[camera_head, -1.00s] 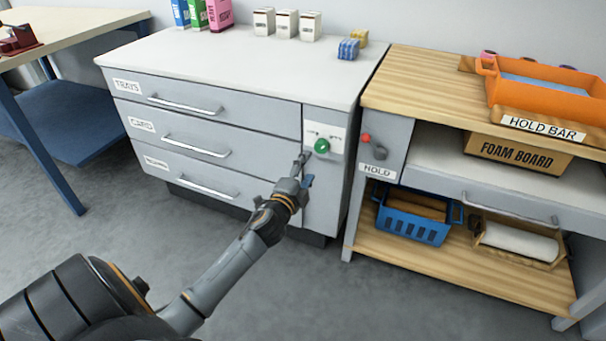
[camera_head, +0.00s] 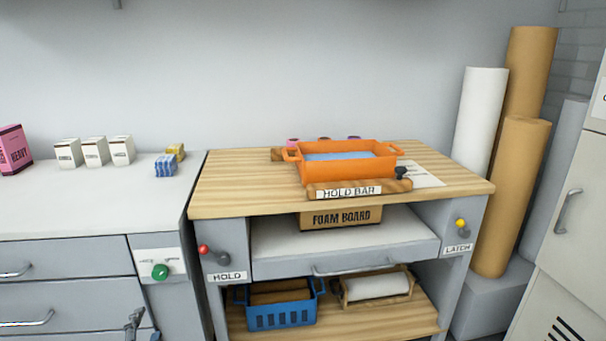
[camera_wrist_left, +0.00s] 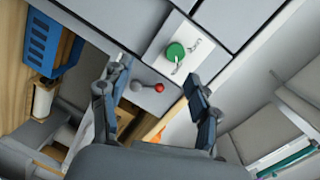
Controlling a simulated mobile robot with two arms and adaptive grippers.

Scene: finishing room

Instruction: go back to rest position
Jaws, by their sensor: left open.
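My left gripper (camera_head: 134,322) shows only as a small part at the bottom left of the head view, in front of the grey drawer cabinet (camera_head: 80,252) and below the green knob (camera_head: 160,271). In the left wrist view the left gripper (camera_wrist_left: 154,73) has its two fingers spread apart with nothing between them. The green knob (camera_wrist_left: 175,52) on its white plate lies beyond the fingertips, apart from them. My right gripper is not in view.
A wooden-topped bench (camera_head: 225,190) stands right of the cabinet, with an orange tray (camera_head: 350,172), a red-tipped HOLD lever (camera_head: 213,254) and a yellow-tipped LATCH lever (camera_head: 461,228). A blue basket (camera_head: 282,315) sits on its lower shelf. Tall rolls (camera_head: 508,195) stand at the right.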

